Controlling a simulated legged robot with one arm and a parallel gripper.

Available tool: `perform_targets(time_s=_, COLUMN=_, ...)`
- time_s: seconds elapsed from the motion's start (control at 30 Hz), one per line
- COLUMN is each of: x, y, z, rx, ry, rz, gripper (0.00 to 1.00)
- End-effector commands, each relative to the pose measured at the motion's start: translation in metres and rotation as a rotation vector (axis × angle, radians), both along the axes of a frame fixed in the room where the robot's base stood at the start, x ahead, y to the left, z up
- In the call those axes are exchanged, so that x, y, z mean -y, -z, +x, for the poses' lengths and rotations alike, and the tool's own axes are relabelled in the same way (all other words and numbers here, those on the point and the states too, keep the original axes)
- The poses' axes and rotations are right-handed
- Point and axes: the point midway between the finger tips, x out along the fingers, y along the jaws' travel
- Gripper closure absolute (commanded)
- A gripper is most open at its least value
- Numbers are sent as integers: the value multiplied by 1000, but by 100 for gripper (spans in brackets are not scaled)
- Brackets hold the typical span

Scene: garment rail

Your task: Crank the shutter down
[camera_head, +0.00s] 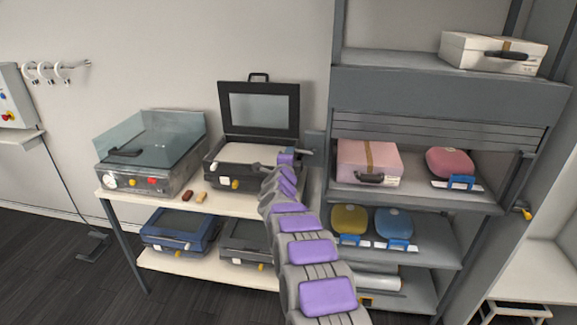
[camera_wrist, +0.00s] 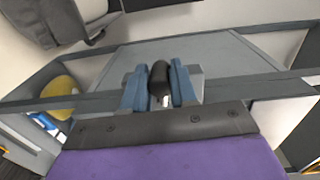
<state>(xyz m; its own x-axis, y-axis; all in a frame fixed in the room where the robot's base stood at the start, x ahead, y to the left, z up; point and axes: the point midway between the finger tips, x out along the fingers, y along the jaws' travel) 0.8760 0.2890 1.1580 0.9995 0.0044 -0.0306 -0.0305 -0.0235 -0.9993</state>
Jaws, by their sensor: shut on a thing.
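The grey slatted shutter (camera_head: 440,130) hangs under a deep grey housing on the shelf unit, partly lowered. Its bottom edge is above the pink case and the red pouch. My gripper (camera_head: 306,152) is at the left side of the shelf unit, near its upright. In the wrist view my gripper's blue fingers (camera_wrist: 160,88) are shut around a dark rounded knob (camera_wrist: 160,75), which looks like the crank handle. A grey panel lies behind the knob. The rest of the crank is mostly hidden by the fingers and arm.
A pink case (camera_head: 368,164) and a red pouch (camera_head: 450,163) stand under the shutter. A black case with its lid raised (camera_head: 259,104) is close left of my gripper. A yellow handle (camera_head: 523,213) sticks out at the unit's right side.

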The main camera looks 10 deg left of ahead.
Motion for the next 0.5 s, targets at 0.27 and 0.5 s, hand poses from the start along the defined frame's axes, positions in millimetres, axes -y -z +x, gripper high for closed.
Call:
perform_targets(time_s=0.27, x=1, y=-8, z=1, rx=1, ry=-1, rz=106, gripper=100)
perform_targets(time_s=0.5, x=1, y=-11, z=1, rx=1, ry=0, rz=133, gripper=100)
